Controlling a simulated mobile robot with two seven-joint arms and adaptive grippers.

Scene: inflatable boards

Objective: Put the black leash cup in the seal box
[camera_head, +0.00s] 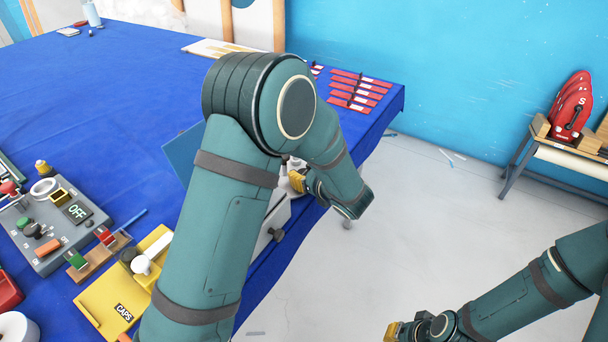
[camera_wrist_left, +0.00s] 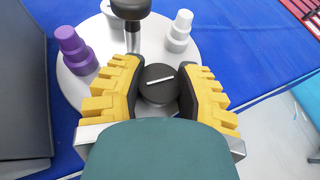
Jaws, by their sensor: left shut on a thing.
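The black leash cup (camera_wrist_left: 158,84), round and dark with a white line on top, stands between the yellow fingers of my left gripper (camera_wrist_left: 163,80) in the left wrist view. The gripper is shut on it, at a round pale tray (camera_wrist_left: 190,62). In the head view my left gripper (camera_head: 298,181) shows partly behind my own arm, which hides the cup. A blue panel (camera_head: 182,152) stands left of the arm; I cannot tell whether it belongs to the seal box. My right gripper (camera_head: 396,331) is at the bottom edge, away from the table, its opening unclear.
On the tray stand a purple stepped piece (camera_wrist_left: 76,50), a pale stepped piece (camera_wrist_left: 180,30) and a black-knobbed post (camera_wrist_left: 131,10). A dark panel (camera_wrist_left: 22,90) rises close on the left. A yellow CAPS tray (camera_head: 105,302) and grey control panel (camera_head: 48,232) lie on the blue table.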

